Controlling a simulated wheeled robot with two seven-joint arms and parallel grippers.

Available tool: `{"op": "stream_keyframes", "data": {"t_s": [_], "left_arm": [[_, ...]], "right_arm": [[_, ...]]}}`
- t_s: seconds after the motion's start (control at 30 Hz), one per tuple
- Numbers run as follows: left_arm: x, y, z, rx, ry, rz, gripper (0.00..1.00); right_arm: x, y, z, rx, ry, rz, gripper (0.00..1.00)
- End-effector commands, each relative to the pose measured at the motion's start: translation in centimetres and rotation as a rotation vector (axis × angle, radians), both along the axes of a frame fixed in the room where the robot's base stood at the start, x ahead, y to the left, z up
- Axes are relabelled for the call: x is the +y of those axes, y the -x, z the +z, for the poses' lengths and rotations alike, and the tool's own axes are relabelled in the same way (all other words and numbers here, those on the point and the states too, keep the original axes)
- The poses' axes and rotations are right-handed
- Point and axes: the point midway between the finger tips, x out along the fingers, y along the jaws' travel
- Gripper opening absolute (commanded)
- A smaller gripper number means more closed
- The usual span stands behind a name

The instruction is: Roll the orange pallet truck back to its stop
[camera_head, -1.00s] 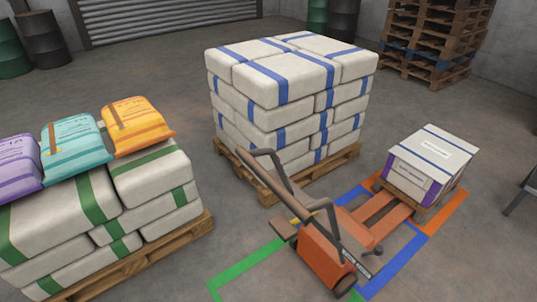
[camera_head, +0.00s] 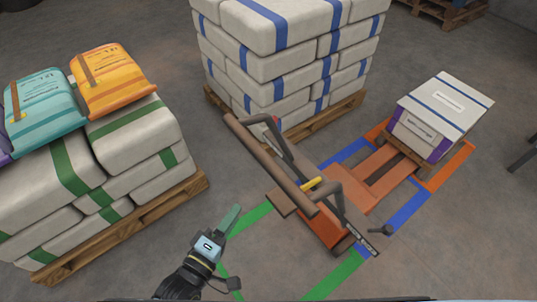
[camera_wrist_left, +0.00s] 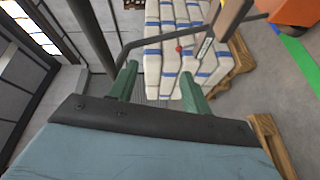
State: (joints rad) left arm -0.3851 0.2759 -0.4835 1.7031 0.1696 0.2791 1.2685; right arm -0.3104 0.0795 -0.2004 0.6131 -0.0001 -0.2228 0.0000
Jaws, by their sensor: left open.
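The orange pallet truck (camera_head: 325,228) stands with its forks (camera_head: 375,175) pointing to the upper right, under a small pallet carrying a white and purple box (camera_head: 437,115). Its brown and grey handle bar (camera_head: 268,162) leans toward the upper left. My left gripper (camera_head: 232,219) comes in from the bottom, left of the truck and apart from it in the head view. In the left wrist view, its two green fingers (camera_wrist_left: 160,76) are spread and empty, with part of a dark handle frame beyond them. My right gripper is not in view.
Green (camera_head: 334,276), blue (camera_head: 408,206) and orange (camera_head: 452,166) floor lines lie around the truck. A tall pallet of blue-striped sacks (camera_head: 285,70) stands behind it. A pallet of green-striped sacks (camera_head: 135,165) is at left, with coloured bags on top. Floor at lower right is clear.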

Motion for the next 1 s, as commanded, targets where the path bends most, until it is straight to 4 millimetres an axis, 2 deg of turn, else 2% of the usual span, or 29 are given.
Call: {"op": "stream_keyframes", "data": {"t_s": [0.03,0.1,0.23,0.37,0.47,0.8,1.0], "left_arm": [[-0.7,0.1,2.6,-0.027,0.097,-0.014,0.49],[-1.4,0.3,5.5,-0.051,0.21,-0.032,0.49],[-2.0,0.6,8.4,-0.072,0.329,-0.056,0.49],[-2.6,-0.1,9.3,-0.076,0.357,-0.061,0.49],[-3.3,-1.4,9.6,-0.076,0.357,-0.06,0.49],[-7.0,-7.5,10.8,-0.076,0.352,-0.059,0.49],[-8.4,-9.8,11.2,-0.073,0.35,-0.059,0.49]], "right_arm": [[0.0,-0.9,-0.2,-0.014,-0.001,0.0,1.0],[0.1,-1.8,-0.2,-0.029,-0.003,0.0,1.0],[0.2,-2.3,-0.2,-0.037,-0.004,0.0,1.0],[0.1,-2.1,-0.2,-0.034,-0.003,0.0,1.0],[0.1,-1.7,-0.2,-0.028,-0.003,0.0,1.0],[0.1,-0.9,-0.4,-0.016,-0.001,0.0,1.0],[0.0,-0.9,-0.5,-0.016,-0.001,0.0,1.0]]}}
